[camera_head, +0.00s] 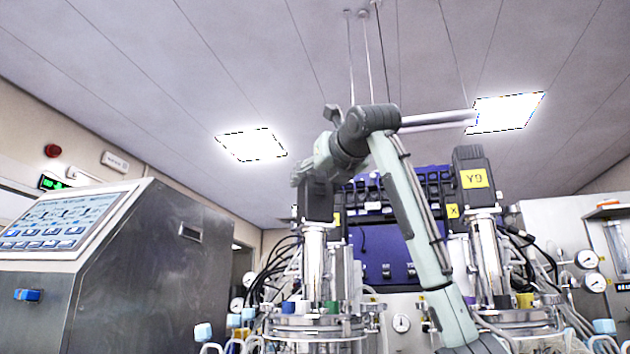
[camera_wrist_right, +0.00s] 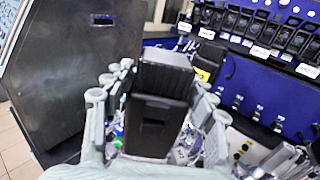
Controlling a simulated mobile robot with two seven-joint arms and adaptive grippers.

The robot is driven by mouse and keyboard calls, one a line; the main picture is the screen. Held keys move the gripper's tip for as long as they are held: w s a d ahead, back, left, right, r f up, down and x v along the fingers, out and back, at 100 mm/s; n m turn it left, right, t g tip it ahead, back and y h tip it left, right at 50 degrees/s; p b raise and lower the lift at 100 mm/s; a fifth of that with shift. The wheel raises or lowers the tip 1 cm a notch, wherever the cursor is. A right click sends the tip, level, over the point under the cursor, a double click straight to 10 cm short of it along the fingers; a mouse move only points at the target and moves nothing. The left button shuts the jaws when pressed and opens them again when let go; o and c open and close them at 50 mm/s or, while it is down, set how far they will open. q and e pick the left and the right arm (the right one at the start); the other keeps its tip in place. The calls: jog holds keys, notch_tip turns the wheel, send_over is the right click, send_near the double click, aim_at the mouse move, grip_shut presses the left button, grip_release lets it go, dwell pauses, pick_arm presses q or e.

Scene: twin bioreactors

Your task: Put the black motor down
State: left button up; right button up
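The black motor (camera_head: 317,205) is upright at the top of the silver column (camera_head: 314,255) of the left bioreactor. I cannot tell whether it rests on the column or hangs just above it. My right gripper (camera_head: 318,182) reaches down over the motor from above. In the right wrist view the motor (camera_wrist_right: 155,118) fills the space between the fingers, which lie close along both its sides and seem shut on it. My left gripper is in neither view.
The right bioreactor has its own black motor with a yellow Y9 label (camera_head: 474,178). A steel control cabinet (camera_head: 150,265) stands at the left. A blue panel (camera_head: 385,250) with a row of black units stands behind. Tubes and cables crowd both vessels.

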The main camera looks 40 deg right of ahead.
jog(key=shift+o, duration=1.2)
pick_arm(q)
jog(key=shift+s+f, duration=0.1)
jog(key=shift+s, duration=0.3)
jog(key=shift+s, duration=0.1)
pick_arm(e)
jog(key=shift+s, duration=0.1)
jog(key=shift+s+a, duration=0.15)
jog(key=shift+s, duration=0.25)
jog(key=b+v, duration=0.1)
jog(key=v, duration=0.2)
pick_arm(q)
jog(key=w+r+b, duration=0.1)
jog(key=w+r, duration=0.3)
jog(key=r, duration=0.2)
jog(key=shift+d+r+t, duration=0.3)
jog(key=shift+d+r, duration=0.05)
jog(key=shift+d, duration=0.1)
pick_arm(e)
send_near(319, 177)
jog(key=shift+w+r, duration=0.2)
jog(key=shift+w, duration=0.1)
jog(key=shift+f, duration=0.1)
